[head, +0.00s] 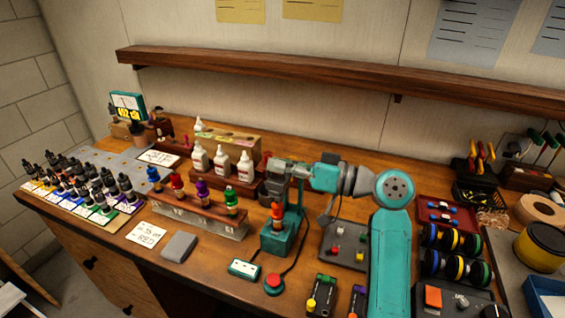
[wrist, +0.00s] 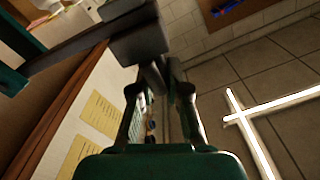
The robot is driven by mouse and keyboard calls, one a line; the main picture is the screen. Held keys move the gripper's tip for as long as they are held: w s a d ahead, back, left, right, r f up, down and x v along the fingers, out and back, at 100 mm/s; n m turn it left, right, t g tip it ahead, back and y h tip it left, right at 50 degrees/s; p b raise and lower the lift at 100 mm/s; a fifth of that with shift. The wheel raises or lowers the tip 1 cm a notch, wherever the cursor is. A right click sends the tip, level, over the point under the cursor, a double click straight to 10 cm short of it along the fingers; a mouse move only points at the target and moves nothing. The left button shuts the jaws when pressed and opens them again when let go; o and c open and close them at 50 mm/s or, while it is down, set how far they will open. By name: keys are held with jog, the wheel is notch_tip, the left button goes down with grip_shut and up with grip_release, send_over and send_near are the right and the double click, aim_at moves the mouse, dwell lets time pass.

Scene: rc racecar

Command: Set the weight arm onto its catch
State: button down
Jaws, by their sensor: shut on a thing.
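A teal bench machine (head: 277,240) stands mid-bench, with an orange-capped bottle (head: 277,212) upright in its base. In the wrist view my gripper's dark fingers (wrist: 161,78) close together at a dark grey block, likely the weight arm (wrist: 139,43). A dark bar runs left from the block to a teal part (wrist: 12,80). I cannot make out the catch or whether the arm touches it.
A rack of coloured bottles (head: 200,212) stands left of the machine, with white glue bottles (head: 222,161) behind. A red button (head: 274,284) with a cable lies in front. A grey plate with coloured knobs (head: 343,246) lies right. A wooden shelf (head: 330,80) crosses the wall above.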

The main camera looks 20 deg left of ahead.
jog(key=shift+s+a+f, duration=0.1)
jog(key=shift+s, duration=0.05)
jog(key=c, duration=1.2)
grip_release()
jog(key=shift+r, duration=0.3)
notch_tip(320, 180, up, 10)
jog(key=shift+f, duration=0.25)
